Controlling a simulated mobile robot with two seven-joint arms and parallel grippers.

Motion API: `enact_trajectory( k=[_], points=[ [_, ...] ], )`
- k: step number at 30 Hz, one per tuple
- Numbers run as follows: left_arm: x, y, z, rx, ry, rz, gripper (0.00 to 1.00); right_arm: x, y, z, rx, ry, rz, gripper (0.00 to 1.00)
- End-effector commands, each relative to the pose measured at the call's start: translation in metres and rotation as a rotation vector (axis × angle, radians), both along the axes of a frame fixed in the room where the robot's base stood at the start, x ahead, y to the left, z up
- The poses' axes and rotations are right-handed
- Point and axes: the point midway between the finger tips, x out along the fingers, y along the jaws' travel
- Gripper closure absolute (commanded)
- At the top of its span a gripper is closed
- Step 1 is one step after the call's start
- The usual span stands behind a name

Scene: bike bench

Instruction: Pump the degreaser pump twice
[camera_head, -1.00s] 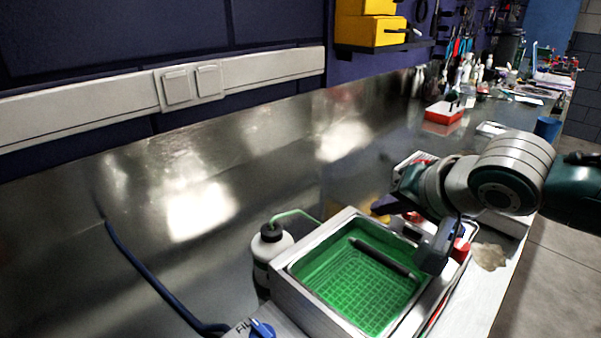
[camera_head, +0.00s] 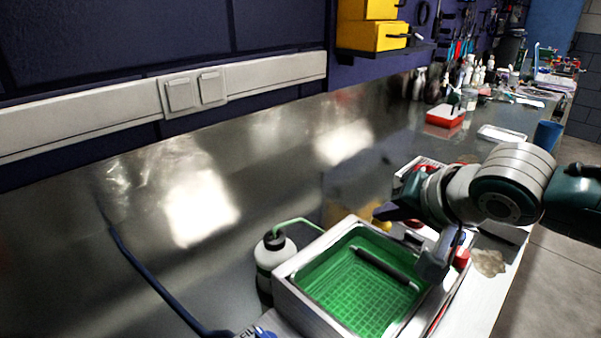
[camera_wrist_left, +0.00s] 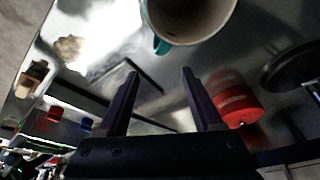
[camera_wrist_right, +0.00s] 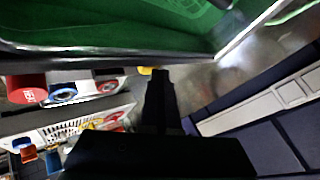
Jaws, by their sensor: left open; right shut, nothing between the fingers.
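The degreaser pump appears to be the white bottle (camera_head: 276,258) with a black top and a green tube, standing at the left side of the green-lined tray (camera_head: 318,248). The tube runs from its top toward the tray. My right gripper (camera_head: 384,212) is beyond the tray's back right side, apart from the bottle, pointing left. In the right wrist view its dark fingers (camera_wrist_right: 160,75) are together and empty, with the bottle out of sight. My left gripper (camera_wrist_left: 160,73) shows only in the left wrist view, open and empty below a cup (camera_wrist_left: 188,14) with a teal handle.
A black bar (camera_head: 385,266) lies in the tray. A blue hose (camera_head: 150,275) runs along the bench at left. A red bin (camera_head: 445,116) and several bottles stand farther back. The metal bench left of the white bottle is mostly clear.

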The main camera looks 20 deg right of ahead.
Motion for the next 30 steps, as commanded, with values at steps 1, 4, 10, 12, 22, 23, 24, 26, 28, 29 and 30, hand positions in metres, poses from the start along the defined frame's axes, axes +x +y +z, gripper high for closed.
enact_trajectory(
  k=[1, 4, 10, 12, 22, 23, 24, 26, 28, 29, 30],
  points=[
    [0.000, 0.000, 0.007, 0.000, 0.000, 0.000, 0.33, -0.005, 0.001, 0.001, 0.001, 0.019, -0.002, 1.00],
    [0.000, 0.000, 0.020, 0.001, 0.000, -0.001, 0.33, -0.004, 0.000, 0.012, 0.001, 0.017, -0.002, 1.00],
    [0.000, 0.001, 0.042, 0.005, 0.000, -0.003, 0.33, -0.003, 0.000, 0.034, 0.001, 0.011, -0.002, 1.00],
    [0.000, 0.002, 0.050, 0.007, 0.000, -0.005, 0.33, -0.002, 0.000, 0.041, 0.001, 0.009, -0.002, 1.00],
    [0.000, 0.003, 0.067, 0.011, -0.001, -0.007, 0.33, -0.001, 0.000, 0.057, 0.000, 0.004, -0.001, 1.00],
    [0.000, 0.003, 0.067, 0.011, -0.001, -0.007, 0.33, -0.001, 0.000, 0.057, 0.000, 0.004, -0.001, 1.00],
    [0.000, 0.003, 0.067, 0.011, -0.001, -0.007, 0.33, -0.001, 0.000, 0.057, 0.000, 0.003, -0.002, 1.00],
    [0.000, 0.003, 0.067, 0.011, -0.001, -0.007, 0.33, -0.001, 0.000, 0.057, 0.000, 0.002, -0.001, 1.00],
    [0.000, 0.003, 0.066, 0.010, -0.001, -0.006, 0.33, -0.001, 0.000, 0.057, -0.001, 0.001, -0.001, 1.00],
    [0.000, 0.003, 0.066, 0.010, 0.000, -0.006, 0.33, -0.001, 0.000, 0.057, -0.001, 0.001, -0.001, 1.00],
    [0.000, 0.003, 0.066, 0.010, 0.000, -0.006, 0.33, -0.001, 0.000, 0.057, 0.000, 0.001, -0.001, 1.00]
  ],
)
